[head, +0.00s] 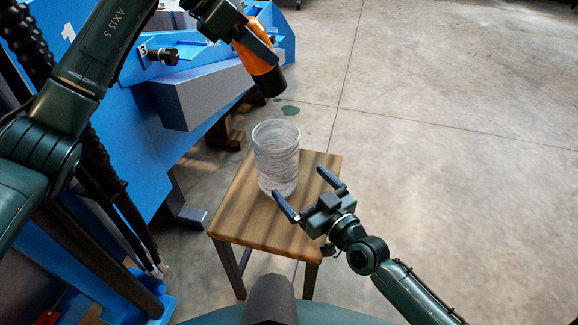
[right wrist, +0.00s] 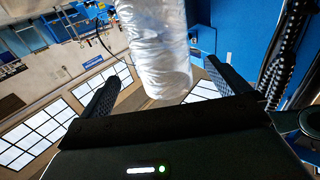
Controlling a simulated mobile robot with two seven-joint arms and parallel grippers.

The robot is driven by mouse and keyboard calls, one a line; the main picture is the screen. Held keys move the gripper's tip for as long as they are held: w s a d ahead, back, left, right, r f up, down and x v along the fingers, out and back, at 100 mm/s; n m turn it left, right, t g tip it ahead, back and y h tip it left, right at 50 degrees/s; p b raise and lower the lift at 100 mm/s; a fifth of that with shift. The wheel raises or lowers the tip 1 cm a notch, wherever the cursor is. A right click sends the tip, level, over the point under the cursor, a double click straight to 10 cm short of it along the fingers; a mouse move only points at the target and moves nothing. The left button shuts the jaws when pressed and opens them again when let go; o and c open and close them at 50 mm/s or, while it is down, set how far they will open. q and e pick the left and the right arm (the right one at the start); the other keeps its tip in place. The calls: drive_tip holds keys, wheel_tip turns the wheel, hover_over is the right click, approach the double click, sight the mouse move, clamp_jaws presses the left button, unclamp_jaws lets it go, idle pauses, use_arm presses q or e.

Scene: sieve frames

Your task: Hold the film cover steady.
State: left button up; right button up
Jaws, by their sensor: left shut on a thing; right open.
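The film cover looks like a clear, wrinkled cylinder (head: 276,160) standing upright on a small wooden stool (head: 245,215). It also shows in the right wrist view (right wrist: 155,45), between and beyond the two fingers. My right gripper (head: 303,188) is open and empty, its fingers pointing toward the cylinder's lower right side. Whether a finger touches the film I cannot tell. My left gripper (head: 253,42) is shut on an orange tool with a dark round end (head: 262,72). It holds the tool above and behind the cylinder, dark end tilted down. What is inside the film is unclear.
A blue machine bench (head: 135,140) with a grey block (head: 205,95) fills the left side. The concrete floor (head: 450,130) at the right is clear.

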sight(281, 162)
drive_tip(key=x, duration=0.9)
drive_tip(key=shift+w, duration=0.1)
drive_tip(key=c, duration=0.7)
drive_tip(key=c, duration=0.8)
drive_tip(key=shift+o, duration=0.2)
idle(0.5)
